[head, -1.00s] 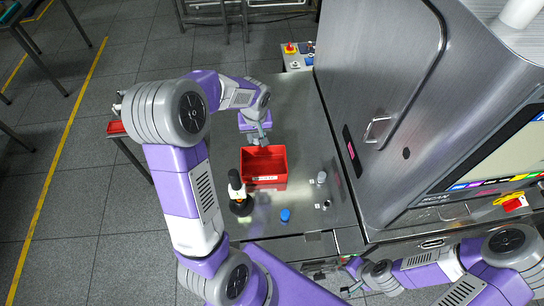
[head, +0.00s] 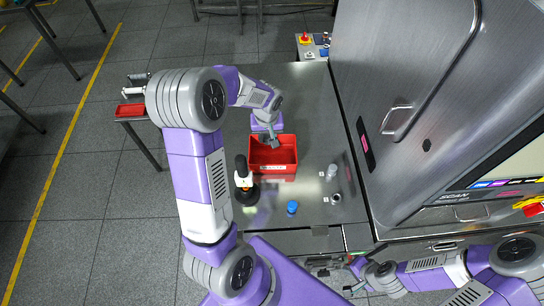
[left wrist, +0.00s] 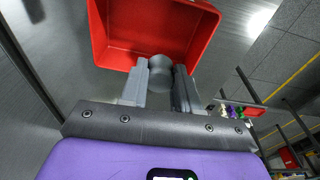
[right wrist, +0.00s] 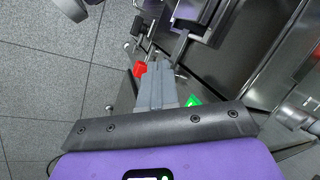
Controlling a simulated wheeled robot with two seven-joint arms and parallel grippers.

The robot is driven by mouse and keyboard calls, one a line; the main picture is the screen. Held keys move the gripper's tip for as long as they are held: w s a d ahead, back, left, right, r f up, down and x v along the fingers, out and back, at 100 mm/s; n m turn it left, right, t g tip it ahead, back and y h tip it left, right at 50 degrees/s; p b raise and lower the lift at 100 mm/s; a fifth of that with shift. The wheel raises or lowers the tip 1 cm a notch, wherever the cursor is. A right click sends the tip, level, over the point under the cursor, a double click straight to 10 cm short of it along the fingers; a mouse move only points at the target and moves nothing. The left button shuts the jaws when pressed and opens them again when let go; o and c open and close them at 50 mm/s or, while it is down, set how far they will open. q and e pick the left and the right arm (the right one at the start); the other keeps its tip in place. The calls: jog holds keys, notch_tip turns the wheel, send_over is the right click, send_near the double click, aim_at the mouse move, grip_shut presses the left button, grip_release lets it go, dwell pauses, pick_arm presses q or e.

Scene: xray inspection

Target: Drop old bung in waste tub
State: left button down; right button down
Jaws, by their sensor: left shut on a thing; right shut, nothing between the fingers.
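The red waste tub (head: 290,166) stands on the steel table, its open top facing up. My left gripper (head: 272,142) is over the tub's far part. In the left wrist view, my left gripper (left wrist: 160,80) is shut on a dark grey rounded bung (left wrist: 160,61), held at the tub's mouth; the red tub (left wrist: 112,40) is just beyond it. Whether the bung touches the tub I cannot tell. My right gripper (right wrist: 158,75) is shut and empty, away from the tub, low by the table's front edge.
A black and white bottle-like device (head: 243,178) stands left of the tub. A blue cap (head: 292,207) and small grey vials (head: 332,171) are on the table. The large steel X-ray cabinet (head: 400,70) borders the right side. The table behind the tub is clear.

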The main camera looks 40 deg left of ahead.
pick_arm(q)
jog(key=c, duration=0.7)
grip_release()
jog(key=shift+c, duration=0.2)
jog(key=r, duration=0.7)
jog(key=shift+s+d+r, duration=0.25)
jog(key=shift+s+d, duration=0.05)
